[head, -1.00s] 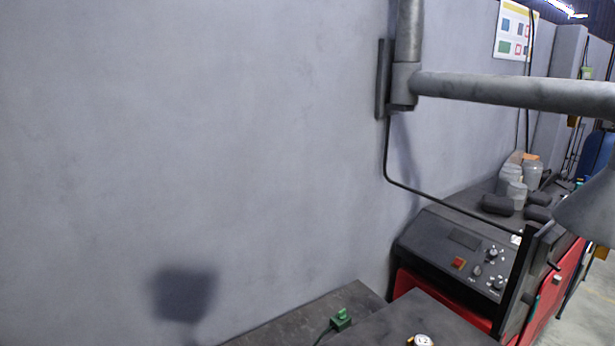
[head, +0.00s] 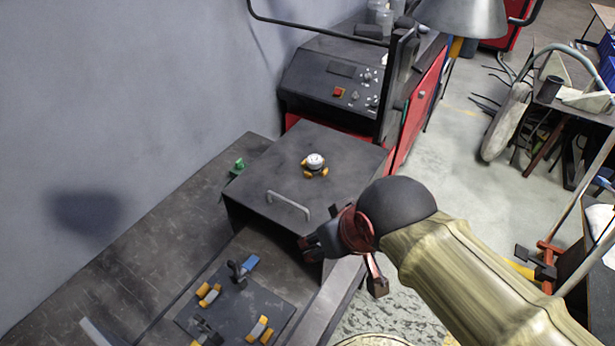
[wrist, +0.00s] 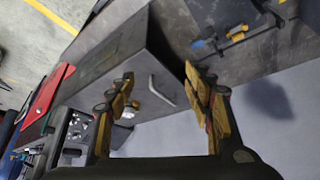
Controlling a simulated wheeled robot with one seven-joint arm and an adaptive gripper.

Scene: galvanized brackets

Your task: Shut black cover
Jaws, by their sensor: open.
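The black cover (head: 262,168) looks like the dark, box-like piece on the bench, with a light bar handle (head: 288,206) near its front edge. I cannot tell for sure whether it is open or shut. A small white round piece with yellow parts (head: 314,162) sits on its top. My gripper (head: 341,263) is in front and to the right of the cover, apart from the handle. In the wrist view my gripper (wrist: 157,72) has its fingers spread with nothing between them, and the handle (wrist: 162,91) shows beyond them.
A dark plate with orange clamps (head: 262,303) lies on the bench in front of the cover. A green plug-like piece (head: 238,166) is at its left. A red-and-black machine with a control panel (head: 335,85) stands behind. A wall borders the left; open floor (head: 450,150) is at the right.

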